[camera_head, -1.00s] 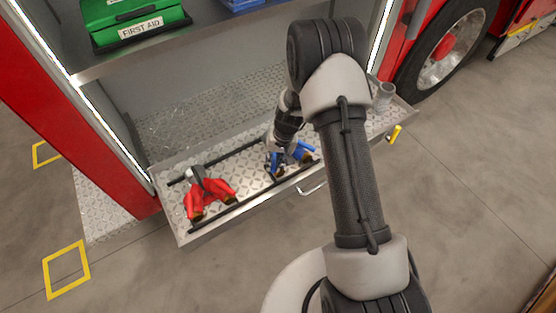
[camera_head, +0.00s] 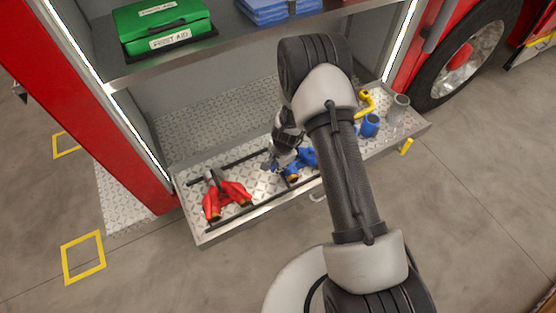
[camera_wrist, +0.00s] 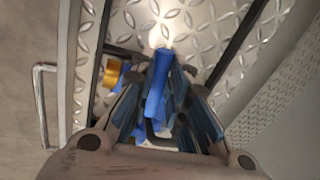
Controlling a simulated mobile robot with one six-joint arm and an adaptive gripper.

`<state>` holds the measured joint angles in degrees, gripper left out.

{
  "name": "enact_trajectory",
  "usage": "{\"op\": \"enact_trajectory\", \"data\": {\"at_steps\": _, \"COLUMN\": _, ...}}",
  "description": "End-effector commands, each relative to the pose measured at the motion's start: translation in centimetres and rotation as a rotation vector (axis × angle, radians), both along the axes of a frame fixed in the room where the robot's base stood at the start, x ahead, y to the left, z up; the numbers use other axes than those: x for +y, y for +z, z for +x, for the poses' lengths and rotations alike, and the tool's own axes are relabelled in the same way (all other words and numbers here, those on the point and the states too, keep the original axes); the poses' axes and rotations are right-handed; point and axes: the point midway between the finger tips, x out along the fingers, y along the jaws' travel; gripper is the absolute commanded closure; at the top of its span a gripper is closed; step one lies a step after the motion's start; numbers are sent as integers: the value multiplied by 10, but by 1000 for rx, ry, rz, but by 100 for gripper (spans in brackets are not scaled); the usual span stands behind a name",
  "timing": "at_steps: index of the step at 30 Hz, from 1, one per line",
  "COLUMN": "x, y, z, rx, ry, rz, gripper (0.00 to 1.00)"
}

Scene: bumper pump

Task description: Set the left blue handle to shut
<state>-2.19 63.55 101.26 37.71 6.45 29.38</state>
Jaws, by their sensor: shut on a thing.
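A blue two-branch valve fitting (camera_head: 309,158) lies in the pull-out tray, partly hidden behind my arm in the head view. My gripper (camera_head: 271,164) is down at the left side of this fitting. In the wrist view a long blue handle (camera_wrist: 157,83) stands between the fingers of my gripper (camera_wrist: 165,72), which is shut on it. Which of the fitting's handles this is cannot be told for certain, and its exact angle is unclear. A brass-coloured end (camera_wrist: 115,73) of the fitting shows left of the fingers.
A red two-branch fitting (camera_head: 228,196) lies to the left in the tray (camera_head: 216,234). Dark rails run along the tray. A blue cylinder (camera_head: 370,126), a yellow part (camera_head: 366,101) and a grey cup (camera_head: 398,108) stand at the right. A green first-aid box (camera_head: 163,29) sits on the shelf above.

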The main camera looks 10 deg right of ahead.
Motion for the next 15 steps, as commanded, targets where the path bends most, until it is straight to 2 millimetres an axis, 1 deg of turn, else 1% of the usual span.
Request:
{"op": "enact_trajectory", "data": {"at_steps": 1, "x": 0, "y": 4, "z": 0, "rx": 1, "ry": -26, "rz": -1, "gripper": 100}}
{"op": "enact_trajectory", "data": {"at_steps": 6, "x": 0, "y": 3, "z": 0, "rx": 0, "ry": -99, "rz": -1, "gripper": 100}}
{"op": "enact_trajectory", "data": {"at_steps": 15, "x": -1, "y": 1, "z": 1, "rx": -3, "ry": -150, "rz": -1, "gripper": 100}}
